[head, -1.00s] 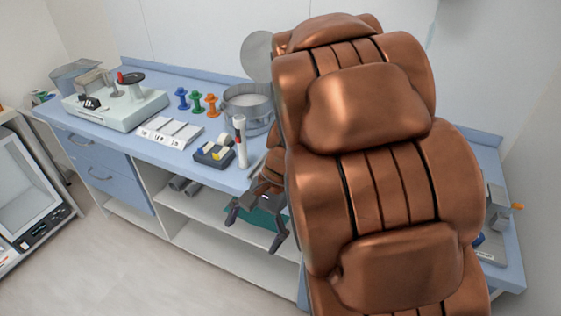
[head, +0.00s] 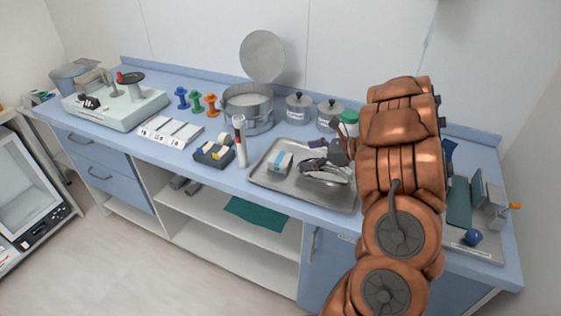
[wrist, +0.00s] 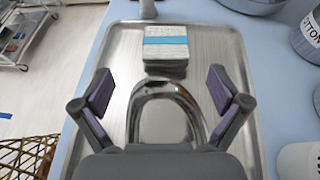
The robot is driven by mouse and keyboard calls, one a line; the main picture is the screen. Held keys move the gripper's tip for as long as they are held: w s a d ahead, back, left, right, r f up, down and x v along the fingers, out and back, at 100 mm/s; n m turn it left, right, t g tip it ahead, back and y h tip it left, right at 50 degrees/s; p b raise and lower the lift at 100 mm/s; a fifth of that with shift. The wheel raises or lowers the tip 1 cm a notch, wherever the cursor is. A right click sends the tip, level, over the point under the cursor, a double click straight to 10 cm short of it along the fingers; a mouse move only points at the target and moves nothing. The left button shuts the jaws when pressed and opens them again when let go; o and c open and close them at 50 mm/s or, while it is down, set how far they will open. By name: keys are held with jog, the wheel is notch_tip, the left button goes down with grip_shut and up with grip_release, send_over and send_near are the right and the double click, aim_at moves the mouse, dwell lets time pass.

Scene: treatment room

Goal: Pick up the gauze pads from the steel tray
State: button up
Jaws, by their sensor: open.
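The gauze pads (head: 279,163) are a small white stack with a blue band, at the left side of the steel tray (head: 262,179) on the blue counter. In the wrist view the gauze pads (wrist: 165,45) stand near the tray's far end, ahead of my fingertips. My gripper (head: 314,154) is over the tray, to the right of the pads. In the wrist view my gripper (wrist: 160,84) has its fingers spread wide, with nothing between them. A shiny curved steel dish (wrist: 170,118) lies below and between the fingers.
A white tube with a red band (head: 240,142) stands just left of the tray, next to a dark organizer (head: 214,154). Lidded steel jars (head: 298,107) and a round steel container (head: 248,112) stand behind.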

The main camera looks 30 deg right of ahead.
aim_at(285, 158)
jog(key=shift+d+f, duration=0.1)
jog(key=shift+d, duration=0.25)
jog(key=shift+w+m, duration=0.2)
jog(key=shift+m, duration=0.1)
jog(key=shift+f+p+x, duration=0.15)
jog(key=shift+p+x, duration=0.65)
jog(key=shift+x, duration=1.05)
jog(key=shift+f+p+x, duration=0.1)
jog(key=shift+p+x, duration=0.65)
jog(key=shift+x, duration=1.1)
jog(key=shift+s, duration=0.1)
jog(key=shift+c, duration=0.2)
jog(key=c, duration=1)
